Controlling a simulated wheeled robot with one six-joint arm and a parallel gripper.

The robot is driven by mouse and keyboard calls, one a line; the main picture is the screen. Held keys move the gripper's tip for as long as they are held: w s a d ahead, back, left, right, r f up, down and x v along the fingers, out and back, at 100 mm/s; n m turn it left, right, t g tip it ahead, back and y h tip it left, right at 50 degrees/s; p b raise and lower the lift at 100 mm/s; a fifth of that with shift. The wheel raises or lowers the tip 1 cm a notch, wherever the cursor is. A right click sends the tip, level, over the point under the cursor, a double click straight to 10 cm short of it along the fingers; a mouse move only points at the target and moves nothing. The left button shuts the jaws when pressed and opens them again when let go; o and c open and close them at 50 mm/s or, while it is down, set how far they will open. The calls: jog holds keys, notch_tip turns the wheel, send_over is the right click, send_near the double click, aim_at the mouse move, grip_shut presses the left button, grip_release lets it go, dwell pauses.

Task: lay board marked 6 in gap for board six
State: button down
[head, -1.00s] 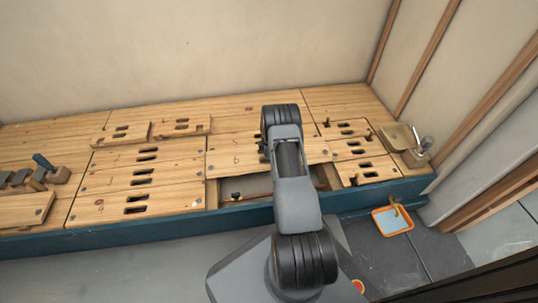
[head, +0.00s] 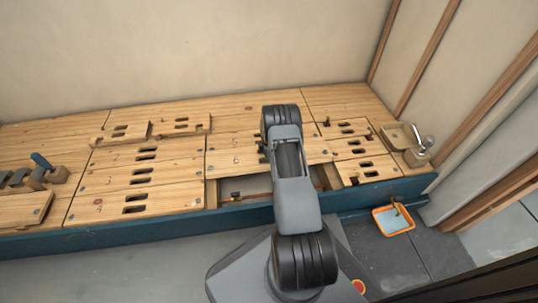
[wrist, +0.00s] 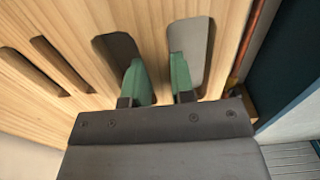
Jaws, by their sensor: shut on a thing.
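The board marked 6 (head: 236,158) is a pale wooden board on the deck, just behind an open gap (head: 232,188) along the front edge. My gripper is at this board, but my arm hides the jaws in the head view. In the wrist view, the green fingertips of my gripper (wrist: 158,82) sit in two slots of the board (wrist: 215,15), with the wooden strip between them gripped. A copper pipe (wrist: 248,40) runs beside the board's edge there. The gap shows an orange-brown pipe (head: 256,196) and dark space below; my arm covers part of it.
Slotted boards lie left (head: 140,172) and right (head: 365,168) of the gap. Two loose slotted boards (head: 182,124) rest further back. An orange-rimmed tray (head: 393,220) is on the floor, front right.

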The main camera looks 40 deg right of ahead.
jog(key=shift+f, duration=0.55)
jog(key=shift+f, duration=0.25)
jog(key=shift+f, duration=0.3)
jog(key=shift+f, duration=0.2)
dwell(0.4)
jog(key=c, duration=0.9)
grip_release()
jog(key=shift+f, duration=0.15)
notch_tip(320, 180, up, 14)
jog(key=p, duration=0.5)
jog(key=shift+p, duration=0.3)
